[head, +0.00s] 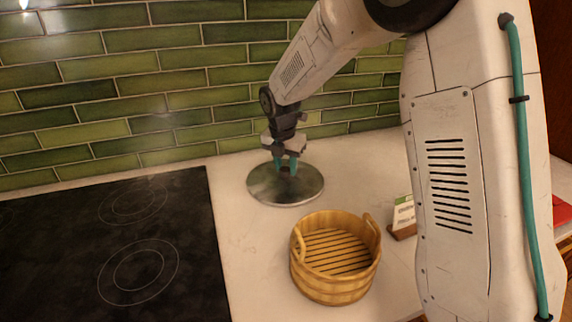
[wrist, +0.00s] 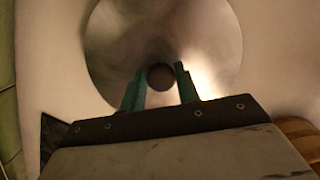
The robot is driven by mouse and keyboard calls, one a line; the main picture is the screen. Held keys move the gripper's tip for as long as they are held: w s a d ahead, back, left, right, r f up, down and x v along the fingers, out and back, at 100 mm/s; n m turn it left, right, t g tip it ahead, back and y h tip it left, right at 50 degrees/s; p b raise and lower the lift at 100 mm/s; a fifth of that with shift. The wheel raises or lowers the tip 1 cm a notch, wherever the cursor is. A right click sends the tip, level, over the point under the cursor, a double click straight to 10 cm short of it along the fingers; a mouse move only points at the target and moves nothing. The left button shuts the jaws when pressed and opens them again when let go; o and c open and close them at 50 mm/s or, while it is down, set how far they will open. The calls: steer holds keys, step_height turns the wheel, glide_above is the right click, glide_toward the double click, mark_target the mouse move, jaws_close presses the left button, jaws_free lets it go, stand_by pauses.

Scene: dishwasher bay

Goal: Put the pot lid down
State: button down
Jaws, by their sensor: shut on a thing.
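The pot lid (head: 262,187) is a round, shiny metal disc with a dark knob. In the head view it is at the white counter between the cooktop and the wooden tub, near the tiled wall. My gripper (head: 286,165) is above it, with teal fingers shut on the lid's knob. In the wrist view the lid (wrist: 205,40) fills the upper middle, and the dark knob (wrist: 160,76) sits between the fingertips of my gripper (wrist: 160,80). The lid looks about level. I cannot tell whether its rim touches the counter.
A black cooktop (head: 90,240) with ring markings lies at the left. A round wooden tub (head: 335,287) with slats inside stands in front of the lid. A small card in a wooden stand (head: 404,217) is right of the tub. Green tiles (head: 150,95) rise behind the white counter (head: 240,255).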

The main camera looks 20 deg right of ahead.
mark_target(283, 171)
steer(key=c, duration=1)
jaws_free()
steer(key=shift+c, duration=0.2)
step_height(283, 171, up, 12)
steer(key=s+a, duration=0.1)
steer(key=s+d+r+m, duration=0.2)
steer(key=s+r+m, duration=0.25)
steer(key=s, duration=0.35)
steer(key=s+d+f+m, duration=0.1)
steer(key=s+f+m, duration=0.1)
steer(key=s+m, duration=0.9)
steer(key=s+d+f+m+y, duration=0.1)
steer(key=s+f+m, duration=0.1)
steer(key=s+m, duration=0.9)
steer(key=s, duration=0.8)
steer(key=shift+d, duration=0.2)
steer(key=shift+m, duration=0.25)
